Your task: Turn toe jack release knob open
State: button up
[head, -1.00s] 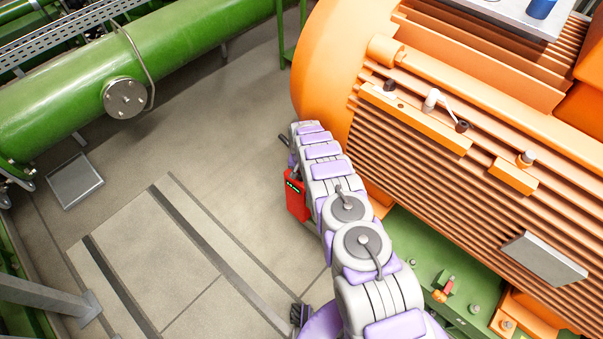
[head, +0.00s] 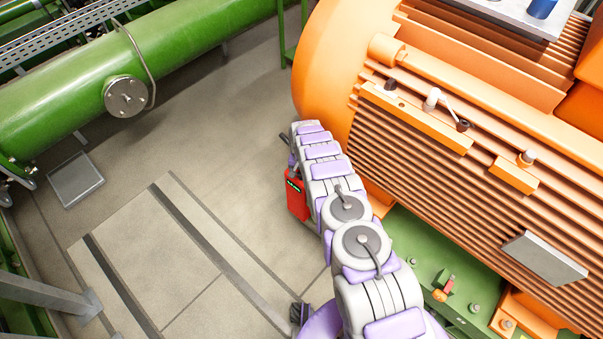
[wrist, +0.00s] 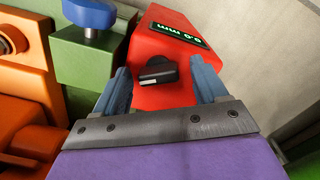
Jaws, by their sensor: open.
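The toe jack (head: 297,198) is a red block beside my arm in the head view, at the left side of the arm's far part. In the wrist view the red toe jack (wrist: 155,90) fills the middle, with a small display reading about 0.0 mm on its top. Its black release knob (wrist: 157,70) sits on the face towards me. My gripper (wrist: 165,88) is open, with one blue-grey finger on each side of the knob and apart from it. In the head view my gripper is mostly hidden behind my arm.
A large orange motor (head: 430,130) with fins stands right of my arm on a green base (head: 425,250). In the wrist view a blue bolt (wrist: 88,15) sits on a green block (wrist: 85,65) left of the jack.

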jog(key=shift+r, duration=0.15)
notch_tip(320, 180, up, 17)
jog(key=p, duration=0.3)
dwell(0.7)
